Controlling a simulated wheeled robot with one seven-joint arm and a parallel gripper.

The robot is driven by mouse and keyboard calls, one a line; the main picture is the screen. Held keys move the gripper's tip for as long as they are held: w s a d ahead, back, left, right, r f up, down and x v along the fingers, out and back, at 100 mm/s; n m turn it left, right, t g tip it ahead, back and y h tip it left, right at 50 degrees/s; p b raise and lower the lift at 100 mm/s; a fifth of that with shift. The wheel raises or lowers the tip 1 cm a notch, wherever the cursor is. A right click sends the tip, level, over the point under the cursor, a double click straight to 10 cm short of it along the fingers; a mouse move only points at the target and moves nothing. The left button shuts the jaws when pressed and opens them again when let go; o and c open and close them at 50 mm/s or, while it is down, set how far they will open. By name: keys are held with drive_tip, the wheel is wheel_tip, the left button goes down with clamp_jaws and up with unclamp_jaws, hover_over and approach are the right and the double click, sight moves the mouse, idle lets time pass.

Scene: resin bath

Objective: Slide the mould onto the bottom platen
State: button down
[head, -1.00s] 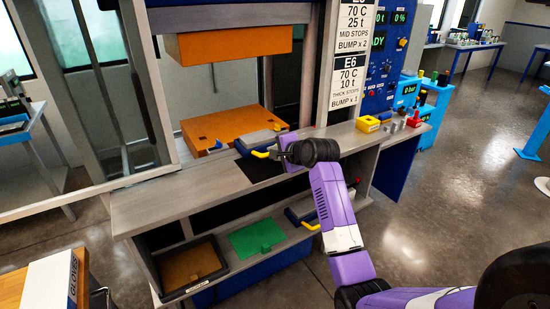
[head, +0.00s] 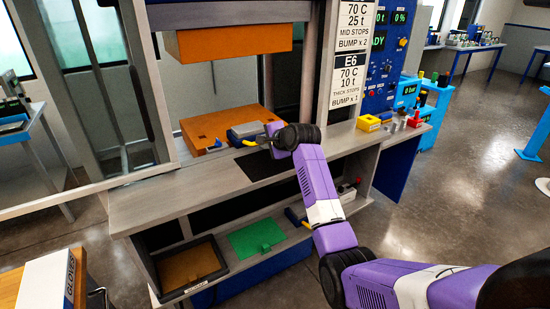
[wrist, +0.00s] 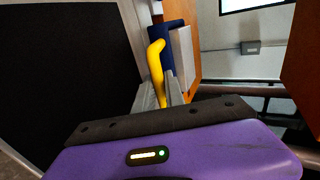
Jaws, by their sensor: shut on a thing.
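The mould (head: 246,129) is a flat grey and blue block with yellow handles, at the front right edge of the bottom platen (head: 205,128). It seems to lie partly over the orange platen; how far is hard to tell. My gripper (head: 268,138) is at the mould's near right side, shut on a yellow handle. In the wrist view the yellow handle (wrist: 156,68) stands between my fingertips (wrist: 160,95), with the mould's blue and grey body (wrist: 182,50) beyond and the orange platen (wrist: 194,35) behind it. My gripper hides part of the mould.
The orange upper platen (head: 235,40) hangs above with a wide gap. A black mat (head: 265,163) lies bare on the grey bench (head: 160,200) before the press. A yellow box (head: 369,123) stands to the right. The shelf below holds a green plate (head: 256,239) and a framed tray (head: 215,240).

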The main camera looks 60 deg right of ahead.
sight(252, 130)
drive_tip(key=shift+w+d, duration=0.25)
drive_tip(key=shift+w, duration=0.3)
drive_tip(key=shift+w+d+f+b, duration=0.1)
drive_tip(key=shift+w+d+b, duration=0.7)
drive_tip(key=shift+w, duration=0.4)
drive_tip(key=shift+w+d+r+b, duration=0.1)
drive_tip(key=shift+w+d+b, duration=0.6)
drive_tip(key=shift+w, duration=0.45)
drive_tip(key=shift+w+d+f+b, duration=0.1)
drive_tip(key=shift+w+d+b, duration=0.7)
drive_tip(key=shift+w, duration=0.4)
drive_tip(key=shift+a, duration=0.1)
drive_tip(key=shift+p, duration=0.3)
drive_tip(key=c, duration=1.3)
unclamp_jaws()
